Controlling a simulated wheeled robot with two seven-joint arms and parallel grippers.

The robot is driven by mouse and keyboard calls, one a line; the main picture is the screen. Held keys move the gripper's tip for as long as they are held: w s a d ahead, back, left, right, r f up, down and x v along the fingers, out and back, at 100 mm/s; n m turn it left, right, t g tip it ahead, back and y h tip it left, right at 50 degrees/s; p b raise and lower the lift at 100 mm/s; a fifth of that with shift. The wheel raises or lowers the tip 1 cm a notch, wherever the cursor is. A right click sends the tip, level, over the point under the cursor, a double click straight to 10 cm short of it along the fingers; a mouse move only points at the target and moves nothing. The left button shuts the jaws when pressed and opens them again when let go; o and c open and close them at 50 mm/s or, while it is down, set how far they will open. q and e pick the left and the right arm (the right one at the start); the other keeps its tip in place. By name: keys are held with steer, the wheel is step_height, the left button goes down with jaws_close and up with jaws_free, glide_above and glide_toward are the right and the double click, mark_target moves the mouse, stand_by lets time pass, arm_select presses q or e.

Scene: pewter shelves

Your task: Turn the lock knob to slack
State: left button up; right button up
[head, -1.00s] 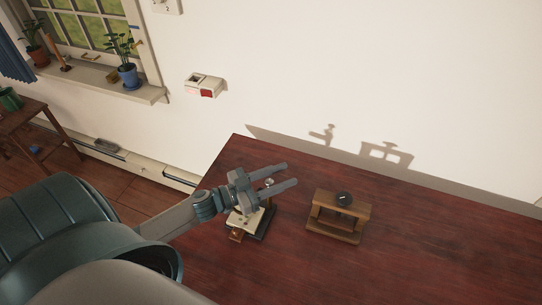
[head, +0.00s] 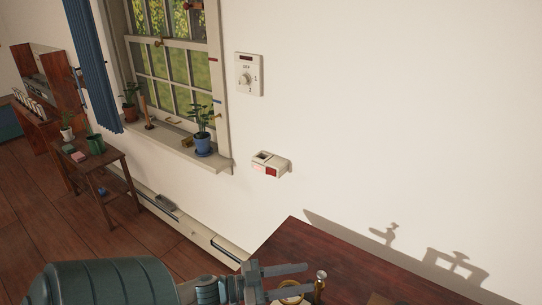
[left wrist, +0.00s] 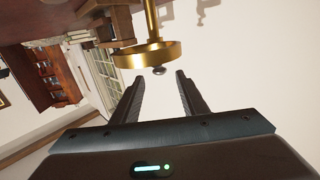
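My left gripper (head: 306,276) is over the near part of the dark red table in the head view. It is open, and nothing shows between its fingers in the left wrist view (left wrist: 160,78). I cannot tell which part is the lock knob. My right gripper is not in view.
The table (head: 325,250) runs along the white wall. A wooden stand (head: 378,299) is cut off at the bottom edge. A wall box with a red button (head: 271,165) and a dial plate (head: 249,75) are on the wall near the window.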

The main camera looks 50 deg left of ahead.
arm_select(q)
steer(key=b+v, duration=0.1)
steer(key=v, duration=0.6)
steer(key=shift+b, duration=0.3)
steer(key=shift+a, duration=0.1)
steer(key=shift+s, duration=0.1)
